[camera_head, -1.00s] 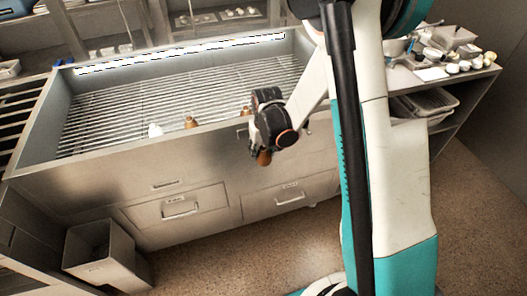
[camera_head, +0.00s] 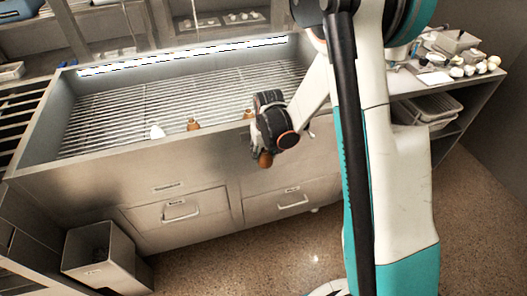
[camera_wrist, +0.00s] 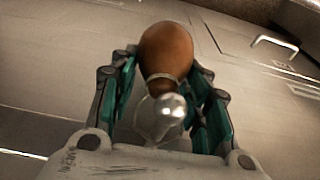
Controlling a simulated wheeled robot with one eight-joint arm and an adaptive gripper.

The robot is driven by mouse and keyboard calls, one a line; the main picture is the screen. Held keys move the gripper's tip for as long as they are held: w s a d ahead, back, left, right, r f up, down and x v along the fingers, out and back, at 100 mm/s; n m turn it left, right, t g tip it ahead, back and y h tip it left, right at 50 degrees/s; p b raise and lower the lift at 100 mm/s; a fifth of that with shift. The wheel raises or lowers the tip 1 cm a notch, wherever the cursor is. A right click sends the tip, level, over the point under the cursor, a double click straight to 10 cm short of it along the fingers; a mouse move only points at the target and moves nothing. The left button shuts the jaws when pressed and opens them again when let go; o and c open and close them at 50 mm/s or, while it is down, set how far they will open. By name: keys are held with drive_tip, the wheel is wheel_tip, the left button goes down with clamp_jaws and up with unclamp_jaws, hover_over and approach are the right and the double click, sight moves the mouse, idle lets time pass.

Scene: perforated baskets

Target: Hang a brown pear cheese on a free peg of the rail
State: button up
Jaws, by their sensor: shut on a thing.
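My gripper (camera_wrist: 165,95) is shut on a brown pear cheese (camera_wrist: 166,50). The cheese has a cord around its neck and a smaller, pale, shiny knob on the near side, between the fingers. In the head view, the held cheese (camera_head: 265,160) shows below my dark gripper (camera_head: 264,148), in front of the steel basin's front wall. Two other brown pear cheeses, one left (camera_head: 193,125) and one right (camera_head: 248,114), and a white one (camera_head: 157,132) show near the basin's front edge. I cannot make out the rail or its pegs, or how these cheeses are supported.
The steel basin (camera_head: 100,160) has a slatted grate (camera_head: 150,95) and drawers below. A grey bin (camera_head: 98,262) stands on the floor at the left. A side table (camera_head: 470,85) with small white and yellow items is at the right. The floor (camera_head: 250,260) in front is clear.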

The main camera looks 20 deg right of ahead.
drive_tip(key=o, duration=1.2)
drive_tip(key=r, duration=0.4)
drive_tip(key=s+r, duration=0.1)
drive_tip(key=r, duration=0.3)
drive_tip(key=s+r, duration=0.1)
drive_tip(key=r, duration=0.3)
drive_tip(key=shift+s, duration=0.2)
drive_tip(key=s+r+t, duration=0.2)
drive_tip(key=s+r, duration=0.4)
drive_tip(key=s, duration=0.5)
drive_tip(key=s+r+t, duration=0.3)
drive_tip(key=s+r, duration=0.4)
drive_tip(key=s, duration=0.4)
drive_tip(key=shift+r, duration=0.3)
